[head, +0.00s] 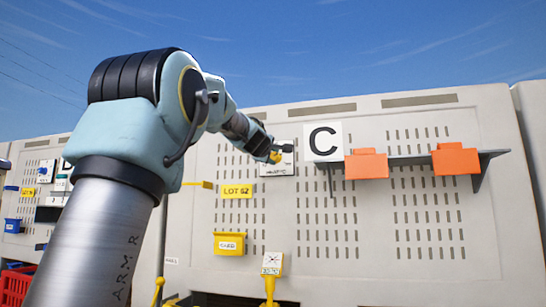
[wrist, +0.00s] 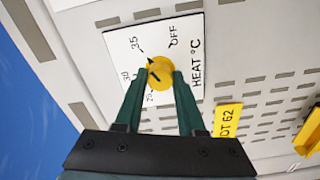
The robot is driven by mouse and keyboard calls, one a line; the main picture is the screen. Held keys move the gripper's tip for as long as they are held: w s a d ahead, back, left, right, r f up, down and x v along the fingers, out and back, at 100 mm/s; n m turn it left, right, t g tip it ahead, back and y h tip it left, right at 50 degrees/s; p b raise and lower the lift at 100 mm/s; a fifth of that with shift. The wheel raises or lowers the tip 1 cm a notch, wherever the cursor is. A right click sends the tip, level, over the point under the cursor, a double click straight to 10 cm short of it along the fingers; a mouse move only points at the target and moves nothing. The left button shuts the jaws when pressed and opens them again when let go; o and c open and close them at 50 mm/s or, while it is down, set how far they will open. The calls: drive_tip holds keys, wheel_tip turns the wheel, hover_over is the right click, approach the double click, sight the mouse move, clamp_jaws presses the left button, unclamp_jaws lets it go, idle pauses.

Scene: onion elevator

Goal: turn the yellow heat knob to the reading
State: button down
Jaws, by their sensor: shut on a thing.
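The yellow heat knob (wrist: 161,70) sits on a white dial plate (wrist: 190,60) printed HEAT °C, with OFF, 35, 30 and what looks like 25 around it. My gripper (wrist: 162,76) is shut on the knob, one dark green finger on each side. A dark pointer mark shows on the knob, aimed roughly to the 35 and 30 side; its exact reading is unclear. In the head view the knob (head: 276,157) is a small yellow spot at my gripper's tip, largely hidden by it. A small card (head: 271,263) shows a sun-like symbol and a temperature, too small to read surely.
A slotted pale wall panel carries a C sign (head: 323,142), a grey shelf (head: 405,160) with two orange bins (head: 366,164), a LOT 62 label (head: 237,191) and a yellow bin (head: 229,243). The LOT 62 label also shows beside the dial in the wrist view (wrist: 226,121).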

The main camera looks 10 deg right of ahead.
idle(0.3)
drive_tip(key=c, duration=0.5)
unclamp_jaws()
drive_tip(key=b+v, duration=0.2)
drive_tip(key=v, duration=0.8)
drive_tip(key=shift+s+a+b, duration=0.15)
drive_tip(key=shift+s+b, duration=0.15)
drive_tip(key=shift+s, duration=0.1)
